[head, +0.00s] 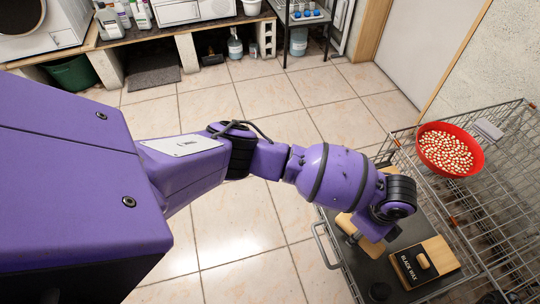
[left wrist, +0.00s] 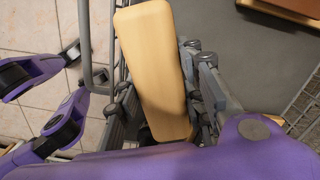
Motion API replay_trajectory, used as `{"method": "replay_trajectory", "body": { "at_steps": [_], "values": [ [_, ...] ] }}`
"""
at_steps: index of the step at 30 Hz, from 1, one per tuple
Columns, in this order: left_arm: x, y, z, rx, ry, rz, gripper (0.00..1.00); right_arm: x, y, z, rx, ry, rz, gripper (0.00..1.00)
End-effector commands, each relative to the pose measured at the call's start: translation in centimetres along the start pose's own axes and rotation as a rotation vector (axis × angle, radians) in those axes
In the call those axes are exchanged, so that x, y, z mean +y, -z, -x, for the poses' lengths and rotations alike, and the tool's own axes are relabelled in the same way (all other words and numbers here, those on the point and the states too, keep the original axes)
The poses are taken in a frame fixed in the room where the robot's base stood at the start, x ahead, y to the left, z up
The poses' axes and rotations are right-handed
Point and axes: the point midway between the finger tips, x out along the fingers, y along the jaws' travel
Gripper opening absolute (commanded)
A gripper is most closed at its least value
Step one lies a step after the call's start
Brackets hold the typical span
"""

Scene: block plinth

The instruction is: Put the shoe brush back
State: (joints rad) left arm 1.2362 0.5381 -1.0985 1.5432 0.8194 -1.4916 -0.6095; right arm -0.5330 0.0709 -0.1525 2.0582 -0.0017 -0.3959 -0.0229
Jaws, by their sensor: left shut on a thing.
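The shoe brush, seen as a pale wooden block, shows in the left wrist view (left wrist: 155,60) and partly in the head view (head: 346,224). My left gripper (left wrist: 162,98) is shut on it, with a finger on each long side. In the head view my left gripper (head: 368,236) is over the dark surface (head: 370,263), largely hidden by its own wrist. The brush's underside and any bristles are hidden. I cannot tell whether the brush touches the surface. A wooden box with a black "BLACK WAX" label (head: 424,262) lies to its right. My right gripper is not identifiable.
A red bowl of pale pieces (head: 450,150) stands on the wire cart (head: 505,195) at the right. A metal handle (head: 323,247) sticks out on the cart's left side. Tiled floor (head: 235,240) lies open to the left.

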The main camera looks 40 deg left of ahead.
Motion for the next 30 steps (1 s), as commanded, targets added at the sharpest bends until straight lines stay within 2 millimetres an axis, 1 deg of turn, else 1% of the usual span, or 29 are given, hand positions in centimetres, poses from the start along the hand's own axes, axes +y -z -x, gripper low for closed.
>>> {"method": "replay_trajectory", "body": {
  "at_steps": [1,7,12,14,22,26,27,30],
  "values": [
    [-0.4,-0.1,-0.2,0.000,0.003,0.000,0.03,0.0,-0.1,-0.1,-0.001,0.001,0.000,0.40],
    [-1.0,-0.8,-1.3,0.000,0.003,0.000,0.03,-0.1,-0.1,-0.1,0.000,0.002,0.000,0.40],
    [-1.0,-0.8,-3.9,0.000,0.001,-0.001,0.03,-0.1,-0.6,-0.5,-0.006,0.003,0.000,0.40],
    [-1.1,-0.7,-4.5,0.001,0.002,-0.001,0.03,-0.2,-0.6,-0.6,-0.007,0.004,0.001,0.40],
    [-1.1,-0.8,-4.6,0.000,0.003,-0.001,0.03,-0.3,-0.3,-0.7,-0.002,0.005,0.001,0.40],
    [-1.1,-0.8,-5.0,0.000,0.002,0.000,0.03,-0.3,-0.4,-0.7,-0.003,0.005,0.001,0.40],
    [-1.1,-0.8,-4.9,0.000,0.003,-0.001,0.41,-0.3,-0.4,-0.7,-0.002,0.005,0.001,0.40],
    [-1.1,-0.8,-4.9,0.000,0.003,-0.001,0.54,-0.3,-0.3,-0.7,-0.002,0.005,0.001,0.40]
  ]
}}
